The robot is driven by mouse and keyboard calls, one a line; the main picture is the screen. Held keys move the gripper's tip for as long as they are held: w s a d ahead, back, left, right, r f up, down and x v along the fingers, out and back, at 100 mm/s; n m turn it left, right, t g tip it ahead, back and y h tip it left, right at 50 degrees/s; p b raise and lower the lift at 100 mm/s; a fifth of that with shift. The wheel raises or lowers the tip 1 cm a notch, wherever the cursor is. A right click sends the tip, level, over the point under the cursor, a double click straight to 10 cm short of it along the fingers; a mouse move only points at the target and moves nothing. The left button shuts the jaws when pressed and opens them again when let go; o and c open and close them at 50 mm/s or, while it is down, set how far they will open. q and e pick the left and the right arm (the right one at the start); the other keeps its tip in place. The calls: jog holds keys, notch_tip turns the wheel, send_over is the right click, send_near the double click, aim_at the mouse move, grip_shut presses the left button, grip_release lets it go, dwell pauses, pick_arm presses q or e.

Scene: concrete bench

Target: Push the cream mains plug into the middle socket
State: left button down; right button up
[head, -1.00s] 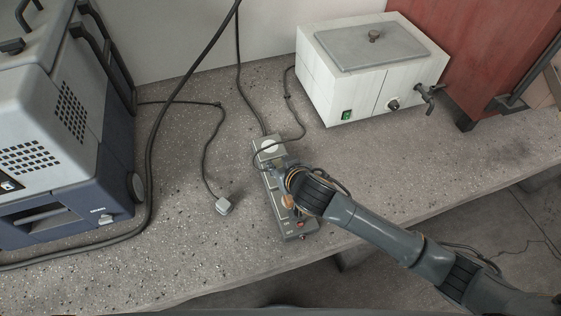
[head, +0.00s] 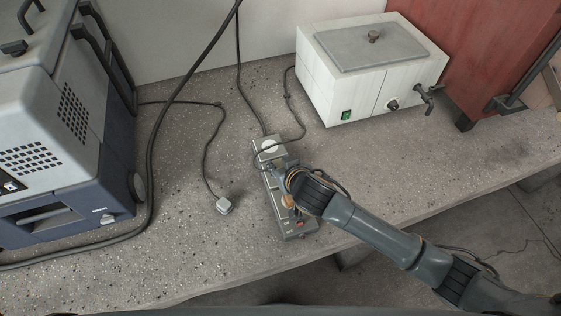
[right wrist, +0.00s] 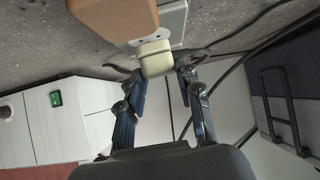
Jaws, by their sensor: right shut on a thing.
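The cream mains plug (right wrist: 155,58) is between the fingertips of my right gripper (right wrist: 163,72), which is shut on it. In the right wrist view the plug is right at the face of the grey socket strip (right wrist: 172,20). My left gripper is not in view.
A brown-orange block (right wrist: 115,18) sits on the strip beside the plug, also seen in the head view (head: 288,201). A loose grey plug (head: 223,205) lies left of the strip. Cables cross the bench. A white bath (head: 370,75) and a blue-grey machine (head: 60,150) stand farther off.

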jog(key=shift+f+b, duration=0.35)
jog(key=shift+f, duration=0.25)
dwell(0.3)
jog(key=o, duration=1.3)
jog(key=shift+c, duration=0.2)
jog(key=v, duration=1.2)
